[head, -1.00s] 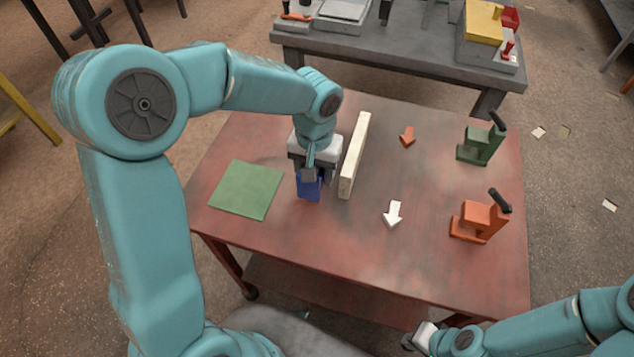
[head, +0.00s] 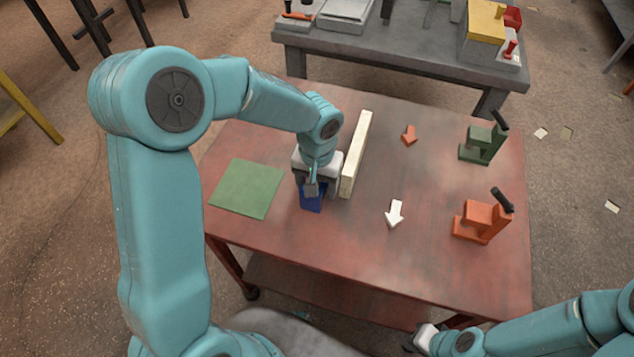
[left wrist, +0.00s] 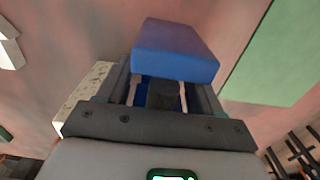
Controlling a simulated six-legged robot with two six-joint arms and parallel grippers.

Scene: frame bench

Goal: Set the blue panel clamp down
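The blue panel clamp (head: 312,203) is in my left gripper (head: 311,188), over the red table between the green mat and the pale upright board. In the left wrist view the clamp's blue block (left wrist: 176,50) sits just beyond the fingers (left wrist: 158,95), with a dark part of it between them. The fingers appear closed on the clamp. Whether its underside touches the table cannot be told. My right gripper (head: 420,338) is at the bottom edge of the head view, away from the clamp; its fingers are not clear.
The green mat (head: 247,189) lies left of the clamp. The pale board (head: 355,155) stands close on its right. An orange arrow (head: 409,136) and a white arrow (head: 395,213) lie farther right. A green clamp (head: 482,144) and an orange clamp (head: 480,220) stand near the table's right edge.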

